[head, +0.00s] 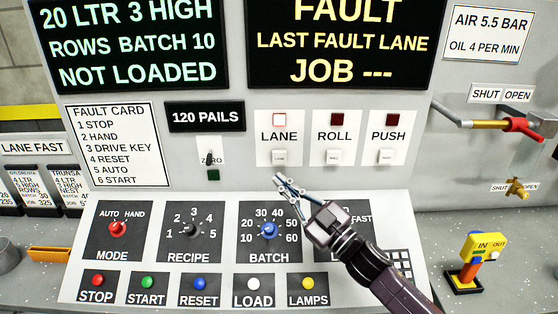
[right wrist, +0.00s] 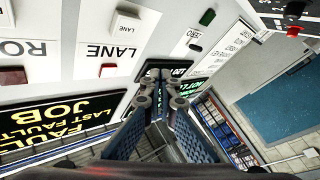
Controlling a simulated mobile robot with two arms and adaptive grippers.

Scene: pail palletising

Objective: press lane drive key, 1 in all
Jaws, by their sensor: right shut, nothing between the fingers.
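The white LANE drive key (head: 279,157) sits on the upright panel under the LANE label. A lamp (head: 279,119) above it looks pale with a red edge. My right gripper (head: 279,181) is shut and empty, its tips just below the LANE key in the picture; they appear apart from it. In the right wrist view the LANE key (right wrist: 125,25) is at the upper left, and the closed fingertips (right wrist: 160,80) show no contact with it. My left gripper is not in view.
The ROLL key (head: 333,157) and PUSH key (head: 386,157) stand to the right, under dark red lamps. Below is a sloped desk with the MODE knob (head: 117,229), blue BATCH knob (head: 268,230) and several buttons. The display (head: 350,40) reads FAULT, LAST FAULT LANE.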

